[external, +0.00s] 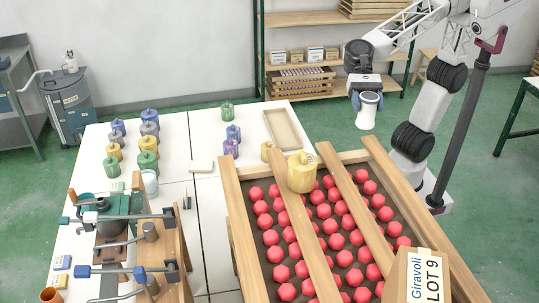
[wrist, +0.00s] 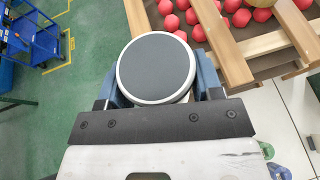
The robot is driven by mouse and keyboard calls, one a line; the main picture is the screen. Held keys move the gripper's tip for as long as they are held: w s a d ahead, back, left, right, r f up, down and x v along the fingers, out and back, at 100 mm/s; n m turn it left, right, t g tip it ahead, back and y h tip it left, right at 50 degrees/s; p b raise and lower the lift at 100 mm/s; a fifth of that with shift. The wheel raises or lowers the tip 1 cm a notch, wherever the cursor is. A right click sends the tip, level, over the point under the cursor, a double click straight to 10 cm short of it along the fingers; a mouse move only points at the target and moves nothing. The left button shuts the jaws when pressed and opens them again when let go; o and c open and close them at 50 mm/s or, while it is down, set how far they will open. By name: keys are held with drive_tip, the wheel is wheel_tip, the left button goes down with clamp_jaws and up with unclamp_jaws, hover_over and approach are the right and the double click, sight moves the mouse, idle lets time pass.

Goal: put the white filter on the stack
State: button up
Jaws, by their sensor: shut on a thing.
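The white filter (external: 367,112) is a short white cylinder with a dark grey round face. My gripper (external: 365,93) is shut on it and holds it in the air, beyond the far right of the wooden frame. In the wrist view the grey face with its white rim (wrist: 156,68) sits between the blue fingers of my gripper (wrist: 158,84). A yellow canister (external: 301,172) stands on a wooden slat of the frame, apart from the filter and lower left of it. I cannot tell whether this is the stack; no other clear stack shows.
A wooden frame (external: 237,215) with slats lies over a dark bed of red balls (external: 335,241). A white table (external: 178,183) on the left holds coloured canisters (external: 148,161) and a clamp device (external: 105,215). A box marked LOT 9 (external: 425,279) stands at the near right. Green floor (external: 345,130) is under the filter.

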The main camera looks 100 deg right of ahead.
drive_tip(key=w+a, duration=0.5)
drive_tip(key=w, duration=0.3)
drive_tip(key=shift+a+f, duration=0.25)
drive_tip(key=shift+f, duration=0.2)
drive_tip(key=shift+w+f, duration=0.1)
drive_tip(key=shift+f, duration=0.05)
drive_tip(key=shift+f, duration=1.6)
drive_tip(key=shift+f, duration=0.15)
drive_tip(key=o, duration=1)
drive_tip(key=shift+d+r, duration=0.1)
drive_tip(key=shift+r, duration=0.1)
drive_tip(key=v, duration=1.1)
drive_tip(key=shift+d+r, duration=0.2)
drive_tip(key=shift+d, duration=0.15)
